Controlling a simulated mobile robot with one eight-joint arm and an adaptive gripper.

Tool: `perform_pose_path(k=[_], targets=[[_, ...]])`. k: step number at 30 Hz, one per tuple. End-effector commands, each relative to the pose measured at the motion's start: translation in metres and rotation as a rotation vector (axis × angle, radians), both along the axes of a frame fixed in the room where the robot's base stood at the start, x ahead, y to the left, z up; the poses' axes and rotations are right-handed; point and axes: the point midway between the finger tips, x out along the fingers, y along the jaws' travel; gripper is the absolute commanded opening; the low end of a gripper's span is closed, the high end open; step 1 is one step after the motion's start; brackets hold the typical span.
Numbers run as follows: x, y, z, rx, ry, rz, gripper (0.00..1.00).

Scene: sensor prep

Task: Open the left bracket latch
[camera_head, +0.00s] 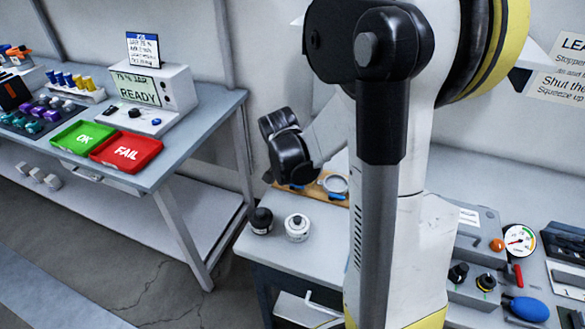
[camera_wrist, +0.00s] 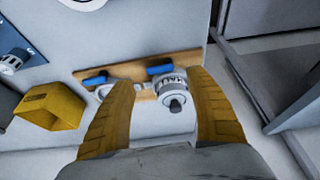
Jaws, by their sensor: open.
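A wooden board (camera_wrist: 190,58) carries two blue latches, and it also shows behind my wrist in the head view (camera_head: 314,190). In the wrist view one blue latch (camera_wrist: 160,69) lies between my fingertips, just beyond a round silver ribbed part (camera_wrist: 171,85) with a dark knob. The other blue latch (camera_wrist: 95,79) lies left of my left finger, by a pale ring (camera_wrist: 104,91) partly hidden by that finger. My gripper (camera_wrist: 162,79) is open, with its yellow fingers spread on either side of the ribbed part. I cannot tell whether they touch anything.
A black-capped jar (camera_head: 261,220) and a white jar (camera_head: 297,228) stand before the board. A yellow block-shaped thing (camera_wrist: 50,105) lies left of my gripper in the wrist view. A gauge (camera_head: 519,240) and knobs are at right. Another table holds OK (camera_head: 84,138) and FAIL (camera_head: 126,151) trays.

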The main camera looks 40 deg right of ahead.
Motion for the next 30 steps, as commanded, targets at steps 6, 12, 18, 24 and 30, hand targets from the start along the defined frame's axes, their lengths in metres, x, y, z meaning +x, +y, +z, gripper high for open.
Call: perform_pose_path(k=[6,12,18,24,30], targets=[[-0.010,0.014,0.040,-0.001,0.000,0.001,0.65],[-0.014,0.021,0.062,-0.001,0.000,0.000,0.65],[-0.015,0.023,0.066,-0.001,0.000,-0.001,0.65],[-0.015,0.023,0.066,-0.001,0.000,-0.001,0.65],[-0.015,0.023,0.066,-0.001,0.000,0.000,0.65]])
